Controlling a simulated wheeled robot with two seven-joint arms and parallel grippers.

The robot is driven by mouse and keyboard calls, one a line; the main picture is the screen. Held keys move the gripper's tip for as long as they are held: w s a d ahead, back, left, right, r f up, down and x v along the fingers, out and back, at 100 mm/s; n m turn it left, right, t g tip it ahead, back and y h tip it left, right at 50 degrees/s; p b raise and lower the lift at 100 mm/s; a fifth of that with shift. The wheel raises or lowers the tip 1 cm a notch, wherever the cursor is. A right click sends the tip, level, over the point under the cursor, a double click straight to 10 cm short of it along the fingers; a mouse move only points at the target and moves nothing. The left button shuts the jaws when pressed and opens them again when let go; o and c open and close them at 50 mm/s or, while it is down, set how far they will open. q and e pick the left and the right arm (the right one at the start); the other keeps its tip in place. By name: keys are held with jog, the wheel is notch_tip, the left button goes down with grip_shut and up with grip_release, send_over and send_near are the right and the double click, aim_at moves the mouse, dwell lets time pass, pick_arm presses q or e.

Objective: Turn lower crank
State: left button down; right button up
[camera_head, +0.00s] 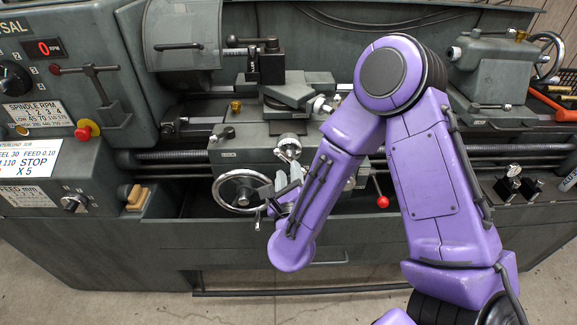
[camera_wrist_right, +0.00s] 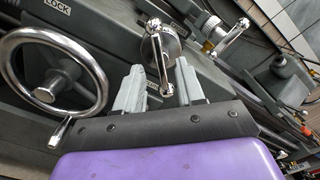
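The lower crank (camera_head: 288,144) is a chrome crank on the front of the lathe carriage, partly hidden by my right gripper in the head view. In the right wrist view the crank (camera_wrist_right: 158,42) shows its round hub and an arm with a handle hanging down. My right gripper (camera_head: 284,180) is in front of the carriage, just below the hub. In the wrist view its two grey fingers (camera_wrist_right: 160,72) stand apart, with the handle between them in the picture. I cannot tell whether they touch it. My left gripper is not in view.
A chrome handwheel (camera_head: 240,190) is close left of my gripper, and an upper crank (camera_head: 322,106) is above right. A red-knobbed lever (camera_head: 382,201) is to the right. The lathe headstock (camera_head: 60,100) fills the left. Open floor (camera_head: 120,305) lies in front.

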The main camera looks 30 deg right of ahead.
jog(key=v, duration=0.5)
dwell(0.3)
notch_tip(320, 180, down, 13)
jog(key=s+a+n+g+y, duration=0.1)
jog(key=n+g+y, duration=0.15)
jog(key=n, duration=0.65)
jog(key=a+n+g+y, duration=0.15)
jog(key=n+y, duration=0.25)
jog(key=n, duration=0.6)
jog(key=s+d+f+n+g, duration=0.3)
jog(key=s+f+n+g, duration=0.1)
jog(key=s+f, duration=0.4)
jog(key=s+d+f+n+g, duration=0.4)
jog(key=s+f, duration=0.5)
jog(key=s, duration=0.3)
jog(key=shift+s+f, duration=0.15)
jog(key=shift+s, duration=0.2)
